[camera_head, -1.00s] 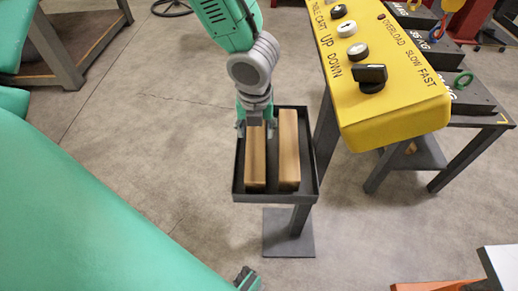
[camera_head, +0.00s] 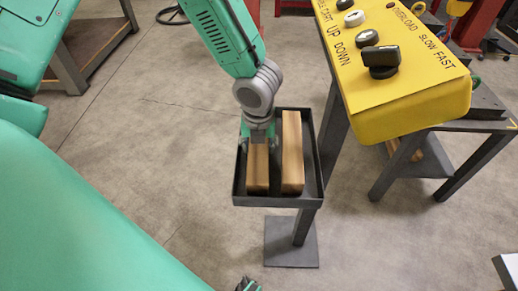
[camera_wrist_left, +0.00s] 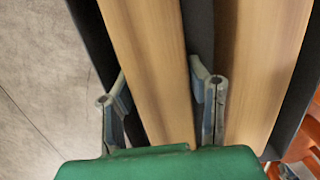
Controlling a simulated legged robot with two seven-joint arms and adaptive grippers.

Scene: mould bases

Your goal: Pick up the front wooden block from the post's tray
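Two light-brown wooden blocks lie side by side in a dark shallow tray (camera_head: 316,190) on a post. The left block (camera_head: 257,178) also shows in the left wrist view (camera_wrist_left: 152,60). The right block (camera_head: 292,150) shows there too (camera_wrist_left: 262,60). My left gripper (camera_head: 258,145) is over the far part of the left block and hides it there. In the left wrist view its two fingers (camera_wrist_left: 160,95) stand on either side of this block, very close to its sides; I cannot tell if they press on it. The block appears to rest in the tray.
A yellow control box (camera_head: 420,105) with knobs and lettering stands close to the right of the tray. A dark table (camera_head: 460,150) is beyond it. Grey floor lies open left of the tray.

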